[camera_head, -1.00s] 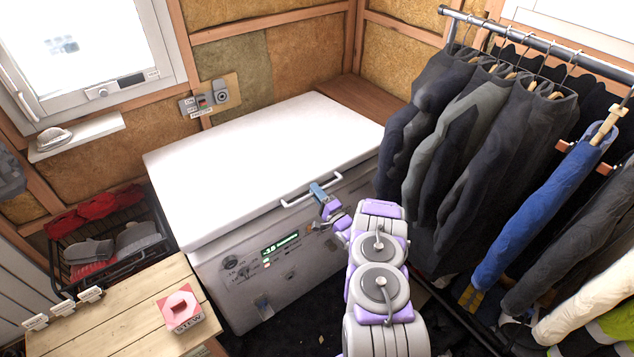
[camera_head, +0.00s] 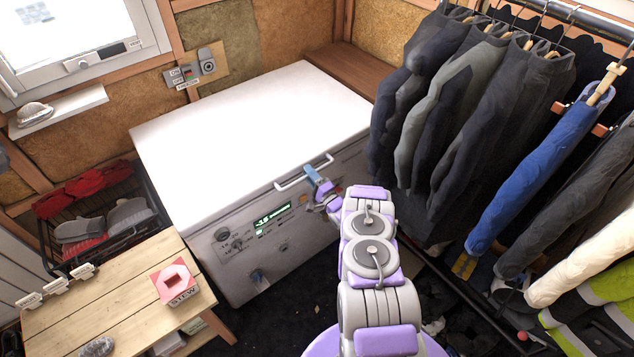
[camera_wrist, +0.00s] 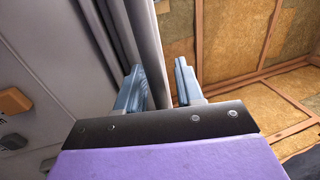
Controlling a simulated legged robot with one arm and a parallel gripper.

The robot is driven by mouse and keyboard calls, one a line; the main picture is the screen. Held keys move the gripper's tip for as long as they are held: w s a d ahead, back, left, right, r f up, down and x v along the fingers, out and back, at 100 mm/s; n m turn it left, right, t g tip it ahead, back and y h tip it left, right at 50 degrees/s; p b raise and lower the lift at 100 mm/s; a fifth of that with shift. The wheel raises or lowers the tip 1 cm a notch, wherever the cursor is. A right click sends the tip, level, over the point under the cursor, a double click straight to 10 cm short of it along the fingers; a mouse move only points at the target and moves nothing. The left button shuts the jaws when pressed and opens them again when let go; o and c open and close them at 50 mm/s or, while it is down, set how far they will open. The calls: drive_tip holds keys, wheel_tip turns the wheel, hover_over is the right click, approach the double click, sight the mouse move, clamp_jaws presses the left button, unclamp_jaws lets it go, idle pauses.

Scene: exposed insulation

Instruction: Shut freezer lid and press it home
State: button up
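The white chest freezer (camera_head: 225,255) stands against the back wall with its white lid (camera_head: 250,130) lying down over the top. I cannot tell whether a thin gap is left under the lid's front edge. A bar handle (camera_head: 290,183) is on the lid's front edge. My gripper (camera_head: 314,176) is at the right part of this handle. In the wrist view, the grey handle bar (camera_wrist: 147,45) runs between the two blue fingers of my gripper (camera_wrist: 158,85). The fingers stand apart, with space visible beside the bar. The freezer's front shows a lit green display (camera_head: 272,222).
Jackets (camera_head: 435,120) hang on a rail close to the freezer's right side. A wooden table (camera_head: 115,290) with a pink-topped stew box (camera_head: 176,285) stands at front left. Dark floor is free before the freezer.

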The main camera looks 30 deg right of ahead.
drive_tip(key=p+v, duration=0.2)
drive_tip(key=v, duration=1.5)
drive_tip(key=shift+d+f, duration=0.1)
